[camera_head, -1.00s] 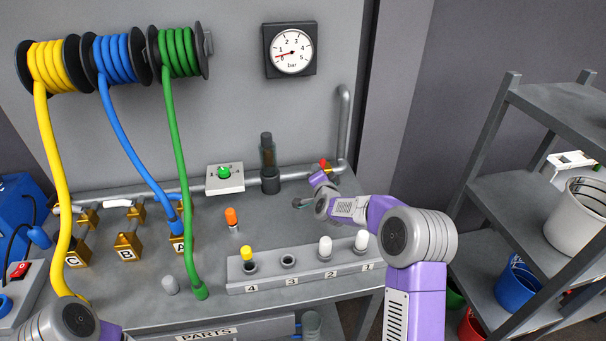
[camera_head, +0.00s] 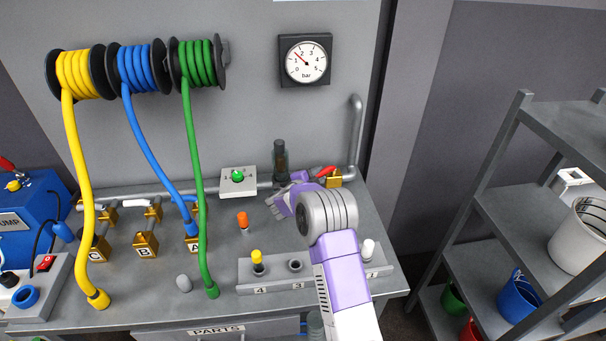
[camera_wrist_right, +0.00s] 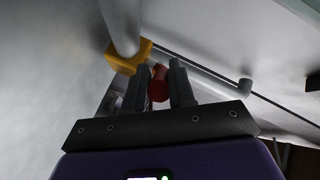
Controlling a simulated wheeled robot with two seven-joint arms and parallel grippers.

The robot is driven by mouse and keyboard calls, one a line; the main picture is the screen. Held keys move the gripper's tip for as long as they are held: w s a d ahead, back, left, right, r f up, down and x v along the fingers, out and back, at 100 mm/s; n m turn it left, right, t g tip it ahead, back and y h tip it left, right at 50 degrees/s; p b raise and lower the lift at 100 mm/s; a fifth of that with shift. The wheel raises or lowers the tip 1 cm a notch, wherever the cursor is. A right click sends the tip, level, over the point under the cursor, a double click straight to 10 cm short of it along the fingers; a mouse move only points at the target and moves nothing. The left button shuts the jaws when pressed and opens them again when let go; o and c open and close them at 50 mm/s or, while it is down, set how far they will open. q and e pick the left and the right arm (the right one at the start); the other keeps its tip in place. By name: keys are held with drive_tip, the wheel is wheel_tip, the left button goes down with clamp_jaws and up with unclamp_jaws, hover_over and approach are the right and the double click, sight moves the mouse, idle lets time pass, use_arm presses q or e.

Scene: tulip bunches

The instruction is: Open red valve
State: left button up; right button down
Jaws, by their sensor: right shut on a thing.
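The red valve handle (camera_head: 327,171) sits over a brass valve body (camera_head: 334,181) on the grey pipe at the back right of the bench, and appears tilted. In the right wrist view the red handle (camera_wrist_right: 159,83) is between the two dark fingers of my right gripper (camera_wrist_right: 161,82), beside the yellow-brass body (camera_wrist_right: 129,57). The right gripper is shut on the handle. In the head view my purple wrist and arm partly cover the fingers. The pressure gauge (camera_head: 305,61) on the wall has its needle between 1 and 2. My left gripper is not in view.
Yellow, blue and green hoses hang from wall reels; the blue hose (camera_head: 146,143) ends at port A. A white box with a green knob (camera_head: 238,177) is left of the valve. A numbered peg rack (camera_head: 277,284) lies in front, partly behind my arm. A shelf (camera_head: 520,210) stands right.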

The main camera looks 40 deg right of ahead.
drive_tip(key=shift+w+d+r, duration=0.1)
drive_tip(key=shift+r, duration=0.15)
drive_tip(key=c, duration=1)
unclamp_jaws()
drive_tip(key=shift+f, duration=0.15)
drive_tip(key=shift+a, duration=0.2)
drive_tip(key=shift+p+v, duration=0.4)
drive_tip(key=shift+v, duration=3.2)
drive_tip(key=shift+c, duration=0.2)
